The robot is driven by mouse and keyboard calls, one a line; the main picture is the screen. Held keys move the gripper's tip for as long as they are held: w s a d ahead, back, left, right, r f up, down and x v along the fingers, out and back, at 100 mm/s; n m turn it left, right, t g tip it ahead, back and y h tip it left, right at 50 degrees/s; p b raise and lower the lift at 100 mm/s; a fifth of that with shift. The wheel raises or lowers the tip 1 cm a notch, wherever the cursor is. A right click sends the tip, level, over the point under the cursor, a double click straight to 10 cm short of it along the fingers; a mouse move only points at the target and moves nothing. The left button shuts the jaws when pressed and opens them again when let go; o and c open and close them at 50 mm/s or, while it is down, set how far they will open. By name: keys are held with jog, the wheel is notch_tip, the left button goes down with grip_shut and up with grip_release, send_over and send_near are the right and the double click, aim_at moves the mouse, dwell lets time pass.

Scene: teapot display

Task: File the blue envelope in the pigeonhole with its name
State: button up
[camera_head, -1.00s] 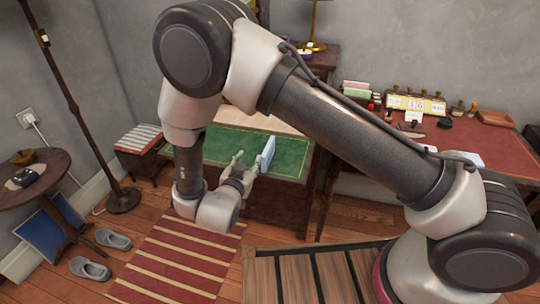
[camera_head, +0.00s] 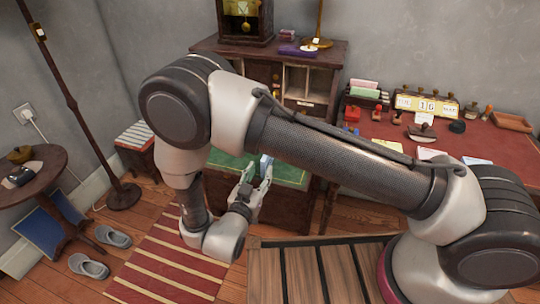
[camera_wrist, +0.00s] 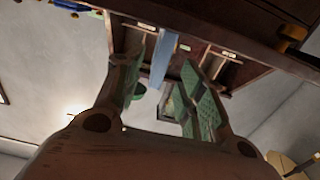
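The blue envelope (camera_head: 265,161) stands upright at the fingertips of my gripper (camera_head: 257,176), in front of the writing cabinet. In the wrist view the envelope (camera_wrist: 163,60) shows as a narrow pale-blue strip between the two finger pads of my gripper (camera_wrist: 168,48). The gripper appears shut on it at the tips, though contact with the pads is hard to make out. The cabinet (camera_head: 330,54) has open pigeonholes (camera_head: 296,80) behind and above the gripper. Small labels (camera_wrist: 229,54) show on it in the wrist view, too small to read. No name is readable on the envelope.
A clock (camera_head: 245,22), a purple item (camera_head: 297,50) and a lamp (camera_head: 318,42) stand on the cabinet. A green mat (camera_head: 289,174) lies in front of the pigeonholes. The red-topped desk (camera_head: 505,148) at right holds stamps, papers and a calendar (camera_head: 427,104).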

jog(key=x, duration=0.7)
jog(key=shift+f, duration=0.1)
grip_shut()
